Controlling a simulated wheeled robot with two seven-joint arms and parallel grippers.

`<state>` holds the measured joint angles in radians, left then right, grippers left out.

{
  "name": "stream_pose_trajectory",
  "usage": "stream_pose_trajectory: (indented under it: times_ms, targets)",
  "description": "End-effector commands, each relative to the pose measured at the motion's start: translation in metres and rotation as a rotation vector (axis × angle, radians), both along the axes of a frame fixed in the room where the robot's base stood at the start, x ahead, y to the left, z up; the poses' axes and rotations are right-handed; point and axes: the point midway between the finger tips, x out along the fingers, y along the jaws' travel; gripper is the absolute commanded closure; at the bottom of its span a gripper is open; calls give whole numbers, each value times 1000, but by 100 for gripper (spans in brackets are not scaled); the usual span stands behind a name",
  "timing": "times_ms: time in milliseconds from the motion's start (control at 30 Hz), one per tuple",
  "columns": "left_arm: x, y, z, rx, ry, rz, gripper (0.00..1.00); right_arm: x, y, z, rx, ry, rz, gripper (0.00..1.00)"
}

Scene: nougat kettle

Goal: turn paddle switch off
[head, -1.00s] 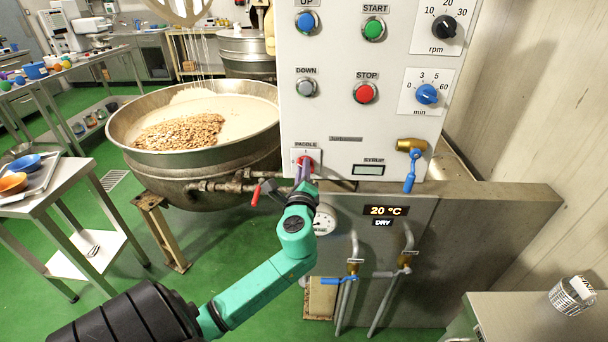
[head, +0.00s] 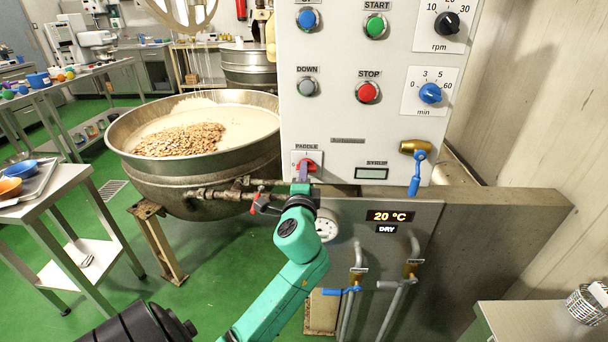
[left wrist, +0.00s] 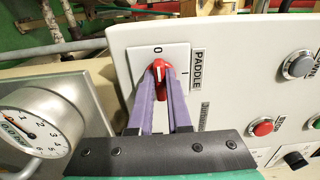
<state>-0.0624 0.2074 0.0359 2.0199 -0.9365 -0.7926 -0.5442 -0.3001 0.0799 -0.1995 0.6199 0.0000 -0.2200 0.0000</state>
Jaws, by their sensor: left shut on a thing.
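The red paddle switch (head: 307,165) sits on a white plate under the PADDLE label at the lower left of the control panel (head: 340,120). In the left wrist view the red knob (left wrist: 160,76) points up toward the 0 mark, and the I mark is to its right. My left gripper (head: 303,184) reaches up to the switch from below. In the left wrist view its two purple fingers (left wrist: 161,98) are shut on the red knob, one on each side. They hide part of the knob. My right gripper is not in view.
Buttons, dials and a brass valve with a blue handle (head: 415,186) are on or beside the panel. A round gauge (head: 326,226) and pipes are just below the switch. A big kettle with nuts (head: 180,139) stands left; a steel table (head: 45,195) is farther left.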

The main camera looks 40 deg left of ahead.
Motion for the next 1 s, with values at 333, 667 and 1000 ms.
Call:
stream_pose_trajectory:
  times_ms: [333,667,1000]
  targets:
    - [0,0,-1,-8,-4,1,100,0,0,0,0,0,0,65]
    - [0,0,-1,-6,-3,0,54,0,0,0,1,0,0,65]
    - [-22,-17,-3,-9,-3,-2,54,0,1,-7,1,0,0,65]
